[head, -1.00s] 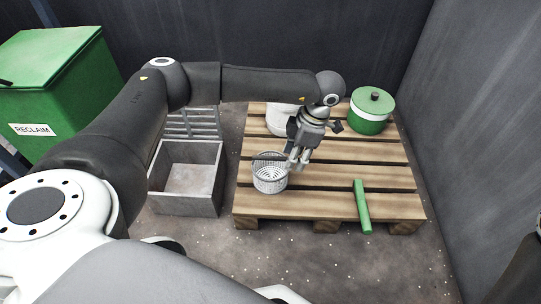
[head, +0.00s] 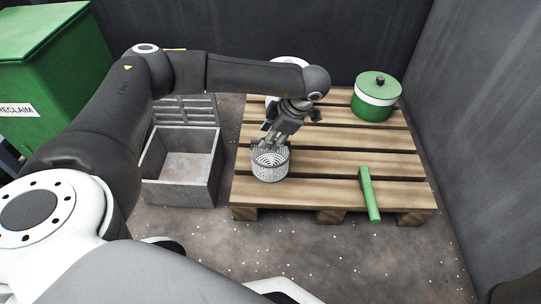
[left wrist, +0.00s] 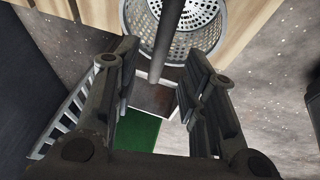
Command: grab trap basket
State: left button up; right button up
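The trap basket (head: 270,168) is a grey perforated metal basket standing upright on the wooden pallet, near its left edge. My left gripper (head: 268,146) is right above it, fingers pointing down at its rim. In the left wrist view the basket (left wrist: 212,32) shows at the top, with a dark grey bar (left wrist: 163,45), seemingly its handle, running between the fingers. The left gripper's fingers (left wrist: 162,85) are apart on both sides of this bar, and I see no clear contact. My right gripper is out of view.
The pallet (head: 330,167) also holds a green pot with a white band (head: 377,97), a green bar (head: 369,195) and a white object partly behind my arm. An open grey box (head: 150,178) stands left of the pallet. A green RECLAIM bin (head: 50,65) is further left.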

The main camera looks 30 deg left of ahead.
pick_arm(q)
jog(key=b+x, duration=0.2)
jog(key=x, duration=0.1)
jog(key=b+x, duration=0.1)
jog(key=shift+w+d+f+b, duration=0.15)
jog(key=shift+w+f+b, duration=0.05)
jog(key=shift+f+b, duration=0.2)
grip_shut()
